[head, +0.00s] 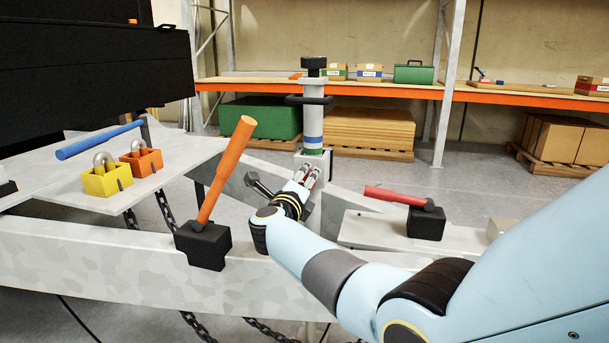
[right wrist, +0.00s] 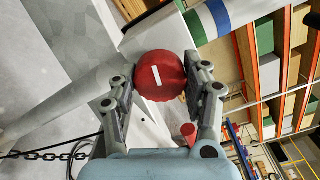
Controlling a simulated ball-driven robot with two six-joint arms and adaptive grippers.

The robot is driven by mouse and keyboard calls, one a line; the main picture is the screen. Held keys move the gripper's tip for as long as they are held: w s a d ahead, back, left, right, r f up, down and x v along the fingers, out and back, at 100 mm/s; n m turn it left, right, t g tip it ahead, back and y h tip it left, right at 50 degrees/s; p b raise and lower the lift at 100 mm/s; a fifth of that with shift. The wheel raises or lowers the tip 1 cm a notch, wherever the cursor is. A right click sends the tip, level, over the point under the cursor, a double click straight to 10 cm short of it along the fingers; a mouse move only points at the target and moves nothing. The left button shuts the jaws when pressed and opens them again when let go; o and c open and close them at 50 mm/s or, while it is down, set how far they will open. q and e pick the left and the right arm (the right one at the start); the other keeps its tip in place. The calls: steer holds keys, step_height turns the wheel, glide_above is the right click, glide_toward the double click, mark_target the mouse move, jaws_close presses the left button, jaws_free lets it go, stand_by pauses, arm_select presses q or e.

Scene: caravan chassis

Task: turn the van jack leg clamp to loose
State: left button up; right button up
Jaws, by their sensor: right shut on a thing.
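The jack leg (head: 313,120) stands upright at the middle of the head view, a pale post with a blue band and a dark cap. The clamp knob (right wrist: 161,75) is red and round with a white bar mark on its face, and the bar is slightly tilted in the right wrist view. My right gripper (head: 306,177) is at the lower part of the jack leg, with its fingers (right wrist: 163,95) shut on either side of the knob. In the head view the fingers mostly hide the knob. My left gripper is not in view.
An orange lever (head: 226,172) stands tilted on a black block left of my right gripper. A red lever (head: 397,197) on another black block lies to the right. Yellow (head: 106,181) and orange (head: 147,161) padlocks and a blue bar (head: 100,139) lie on the chassis plate at left.

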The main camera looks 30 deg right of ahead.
steer(key=shift+r+n+p, duration=0.1)
steer(key=shift+n+p, duration=0.3)
steer(key=shift+n, duration=1)
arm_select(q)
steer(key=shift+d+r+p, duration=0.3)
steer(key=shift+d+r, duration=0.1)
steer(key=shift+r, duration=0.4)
arm_select(e)
steer(key=shift+n, duration=0.3)
steer(key=o, duration=1.1)
steer(key=shift+a, duration=0.1)
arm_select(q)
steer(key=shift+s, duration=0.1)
arm_select(e)
steer(key=shift+o, duration=0.3)
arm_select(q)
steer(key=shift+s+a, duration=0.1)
arm_select(e)
steer(key=v, duration=0.7)
steer(key=shift+a, duration=0.15)
